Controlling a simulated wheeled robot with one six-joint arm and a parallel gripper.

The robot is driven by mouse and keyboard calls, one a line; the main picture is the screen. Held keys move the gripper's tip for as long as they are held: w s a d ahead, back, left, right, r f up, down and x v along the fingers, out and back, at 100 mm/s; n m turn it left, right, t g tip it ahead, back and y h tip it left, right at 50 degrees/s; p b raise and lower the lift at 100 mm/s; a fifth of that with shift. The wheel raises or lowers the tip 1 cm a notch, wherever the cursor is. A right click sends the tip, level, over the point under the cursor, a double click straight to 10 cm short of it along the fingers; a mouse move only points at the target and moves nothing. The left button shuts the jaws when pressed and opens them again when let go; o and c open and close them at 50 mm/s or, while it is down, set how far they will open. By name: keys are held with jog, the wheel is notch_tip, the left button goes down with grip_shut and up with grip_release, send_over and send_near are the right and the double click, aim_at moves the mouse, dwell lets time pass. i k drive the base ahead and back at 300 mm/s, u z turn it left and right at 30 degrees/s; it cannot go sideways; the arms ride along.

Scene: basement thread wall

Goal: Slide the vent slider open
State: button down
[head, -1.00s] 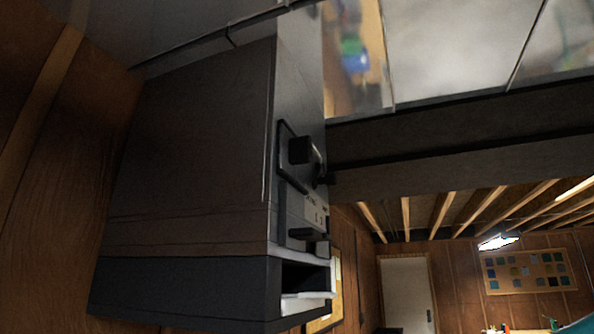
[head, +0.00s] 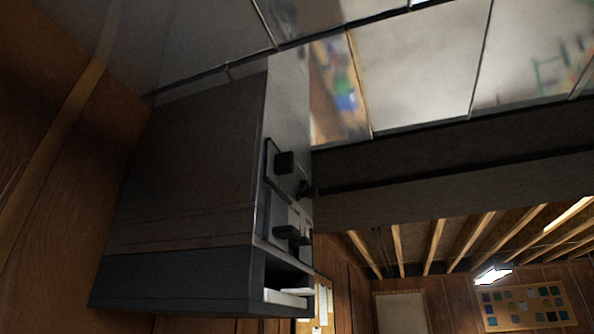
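A dark grey box (head: 190,180) is fixed to the wood-panelled wall at left in the head view. Its narrow metal front face is seen at a steep angle. A square black knob (head: 284,162) sits on a dark-framed plate there. A smaller black knob (head: 304,189) is beside it, and a black tab (head: 290,233) is lower down on a pale label plate. I cannot tell for sure which of these is the vent slider, or how far it is slid. My gripper is not in view.
An open slot with a white part (head: 286,296) is at the box's lower end. Glossy panels (head: 415,75) run above, and a dark beam (head: 450,165) crosses at right. Behind are ceiling joists, a lit lamp (head: 493,275), a pale door (head: 401,313) and a pinboard (head: 527,305).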

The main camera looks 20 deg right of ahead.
aim_at(277, 165)
jog(key=k, duration=0.3)
jog(key=z, duration=1.05)
jog(key=k, duration=0.75)
jog(key=u, duration=1.6)
jog(key=i, duration=0.45)
